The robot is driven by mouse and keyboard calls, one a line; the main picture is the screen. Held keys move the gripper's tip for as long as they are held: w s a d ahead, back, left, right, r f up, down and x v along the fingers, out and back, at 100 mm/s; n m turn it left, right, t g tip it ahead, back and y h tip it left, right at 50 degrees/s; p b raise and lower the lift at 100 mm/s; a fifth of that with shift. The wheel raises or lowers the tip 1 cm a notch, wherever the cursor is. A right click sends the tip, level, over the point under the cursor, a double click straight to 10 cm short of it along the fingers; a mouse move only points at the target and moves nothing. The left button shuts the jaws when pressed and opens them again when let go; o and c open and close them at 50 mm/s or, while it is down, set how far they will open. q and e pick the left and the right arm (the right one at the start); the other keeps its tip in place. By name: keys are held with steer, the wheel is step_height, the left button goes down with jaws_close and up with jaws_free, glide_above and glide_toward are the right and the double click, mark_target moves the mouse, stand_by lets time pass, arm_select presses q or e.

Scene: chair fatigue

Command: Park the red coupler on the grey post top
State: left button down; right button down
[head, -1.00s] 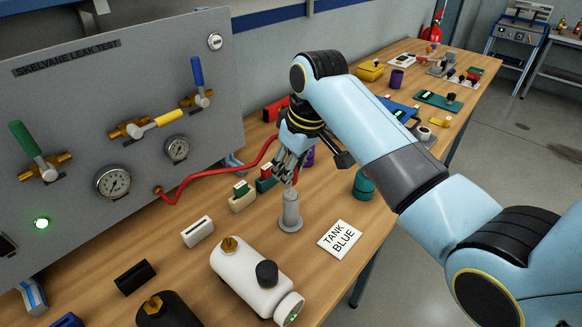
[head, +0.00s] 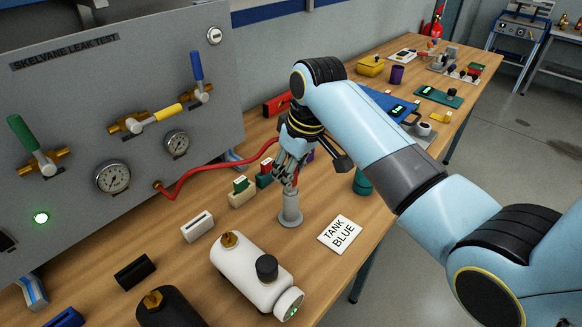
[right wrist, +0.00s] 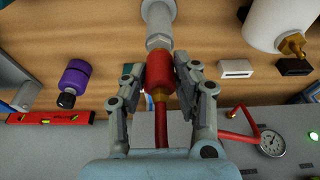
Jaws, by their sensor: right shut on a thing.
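The red coupler (right wrist: 160,72) is between the two fingers of my right gripper (right wrist: 161,84), which is shut on it. The red hose (right wrist: 161,125) runs from the coupler back between the fingers. The grey post (right wrist: 158,18) is in line with the coupler, its top right at the coupler's front end; I cannot tell whether it is seated. In the head view the grey post (head: 290,210) stands upright on the bench, with my right gripper (head: 289,181) directly over it, fingers pointing down and hiding the post top. My left gripper is not in view.
The hose (head: 215,172) leads to the grey test panel (head: 100,90).

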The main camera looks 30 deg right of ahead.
steer(key=shift+f, duration=0.55)
steer(key=c, duration=0.9)
jaws_free()
steer(key=v, duration=1.2)
steer(key=shift+s, duration=0.1)
